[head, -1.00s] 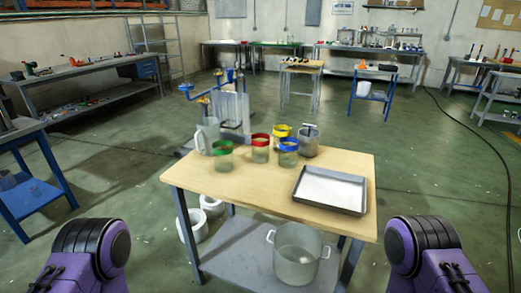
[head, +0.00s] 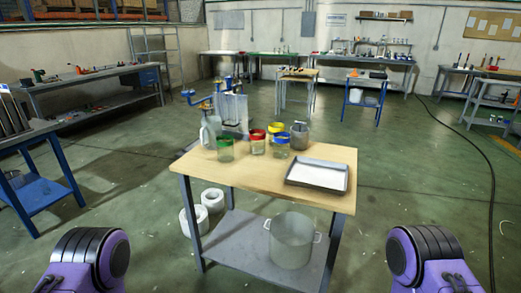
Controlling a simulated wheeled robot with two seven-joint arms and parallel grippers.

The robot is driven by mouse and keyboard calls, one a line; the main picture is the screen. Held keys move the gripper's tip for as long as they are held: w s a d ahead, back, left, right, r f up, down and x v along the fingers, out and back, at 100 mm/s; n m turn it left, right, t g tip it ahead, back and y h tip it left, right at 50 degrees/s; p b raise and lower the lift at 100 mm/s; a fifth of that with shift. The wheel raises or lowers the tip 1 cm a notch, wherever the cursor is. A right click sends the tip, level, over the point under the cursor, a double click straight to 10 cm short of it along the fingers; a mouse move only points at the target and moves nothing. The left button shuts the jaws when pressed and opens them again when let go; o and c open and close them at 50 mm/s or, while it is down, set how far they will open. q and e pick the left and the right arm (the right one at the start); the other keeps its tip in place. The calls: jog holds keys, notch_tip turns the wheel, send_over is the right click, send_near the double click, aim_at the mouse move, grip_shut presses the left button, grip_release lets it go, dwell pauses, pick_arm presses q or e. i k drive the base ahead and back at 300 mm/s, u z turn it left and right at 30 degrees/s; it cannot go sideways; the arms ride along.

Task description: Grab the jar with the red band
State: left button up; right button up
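The jar with the red band (head: 257,143) stands upright on the wooden table top (head: 240,176). A jar with a green band (head: 225,149) is at its left, a jar with a blue band (head: 281,146) at its right, and a jar with a yellow band (head: 275,129) behind and to the right. The jars look like clear glass. Only purple and black parts of my two arms show at the lower left and lower right. Both grippers are outside the picture.
A grey tray (head: 317,190) lies at the table's right. A clear pitcher (head: 210,131) and a metal pot (head: 299,136) stand near the jars. A large pot (head: 291,240) sits on the lower shelf. The table's front left is bare.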

aim_at(256, 136)
jog(key=z, duration=1.95)
jog(key=i, duration=1.05)
jog(key=u, duration=1.45)
